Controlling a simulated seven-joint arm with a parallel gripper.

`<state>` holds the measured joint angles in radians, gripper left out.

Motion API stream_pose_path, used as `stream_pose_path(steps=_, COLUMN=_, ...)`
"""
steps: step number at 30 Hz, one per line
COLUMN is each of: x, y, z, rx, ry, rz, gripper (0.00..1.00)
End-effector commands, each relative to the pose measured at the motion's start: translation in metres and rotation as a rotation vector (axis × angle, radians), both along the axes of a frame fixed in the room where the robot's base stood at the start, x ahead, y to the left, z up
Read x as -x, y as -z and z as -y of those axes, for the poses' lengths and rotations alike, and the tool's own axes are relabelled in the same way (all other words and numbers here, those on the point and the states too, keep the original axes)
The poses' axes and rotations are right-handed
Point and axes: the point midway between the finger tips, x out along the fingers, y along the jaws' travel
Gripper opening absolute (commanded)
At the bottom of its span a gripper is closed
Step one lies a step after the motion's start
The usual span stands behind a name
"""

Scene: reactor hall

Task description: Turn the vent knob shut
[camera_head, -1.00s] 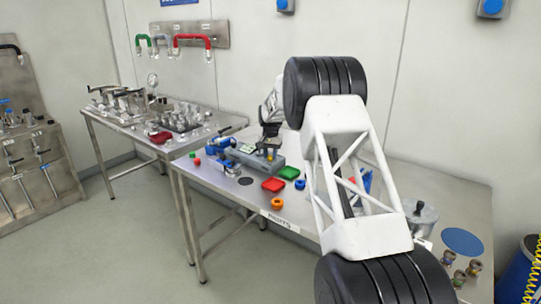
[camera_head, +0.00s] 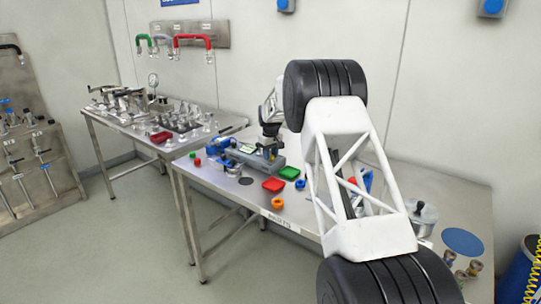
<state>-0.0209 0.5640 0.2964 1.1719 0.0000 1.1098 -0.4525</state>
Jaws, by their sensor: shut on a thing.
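My gripper (camera_head: 270,146) points down over the right part of a long grey block (camera_head: 240,157) on the near bench. Its fingers are closed at the top of the block on a small part there, which I take to be the vent knob. The knob is mostly hidden by the fingers and too small to make out, so its turn angle cannot be read. A pale green panel (camera_head: 248,149) shows on the block, left of the gripper. My white and black arm covers much of the bench's right half.
A blue device (camera_head: 219,144) stands left of the block. A lidded pot (camera_head: 422,217) stands at the right.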

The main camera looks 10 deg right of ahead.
Motion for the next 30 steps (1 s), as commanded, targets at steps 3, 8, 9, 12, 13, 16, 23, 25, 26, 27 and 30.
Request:
stream_pose_path(steps=3, x=-0.0002, y=-0.0018, z=0.0, rx=0.0, ry=-0.038, rz=0.002, gripper=0.07)
stream_pose_path(steps=8, x=-0.0003, y=-0.0018, z=-0.0001, rx=0.0, ry=-0.063, rz=0.002, gripper=0.07)
stream_pose_path(steps=9, x=-0.0002, y=-0.0018, z=-0.0001, rx=0.0, ry=-0.066, rz=0.002, gripper=0.07)
stream_pose_path(steps=12, x=-0.0003, y=-0.0019, z=0.0, rx=0.0, ry=-0.067, rz=0.002, gripper=0.07)
stream_pose_path(steps=13, x=-0.0003, y=-0.0019, z=0.0, rx=0.0, ry=-0.067, rz=0.002, gripper=0.07)
stream_pose_path(steps=16, x=-0.0003, y=-0.0019, z=0.0, rx=0.0, ry=-0.067, rz=0.002, gripper=0.07)
stream_pose_path(steps=23, x=-0.0003, y=-0.0016, z=0.0, rx=0.0, ry=-0.066, rz=0.002, gripper=0.52)
stream_pose_path(steps=25, x=-0.0002, y=-0.0012, z=-0.0001, rx=0.0, ry=-0.066, rz=0.001, gripper=0.56)
stream_pose_path(steps=26, x=-0.0001, y=-0.001, z=0.0, rx=0.0, ry=-0.066, rz=0.001, gripper=0.56)
stream_pose_path(steps=27, x=-0.0001, y=-0.0009, z=0.0, rx=0.0, ry=-0.066, rz=0.001, gripper=0.56)
stream_pose_path(steps=30, x=-0.0001, y=-0.0007, z=0.0, rx=0.0, ry=-0.066, rz=0.001, gripper=0.56)
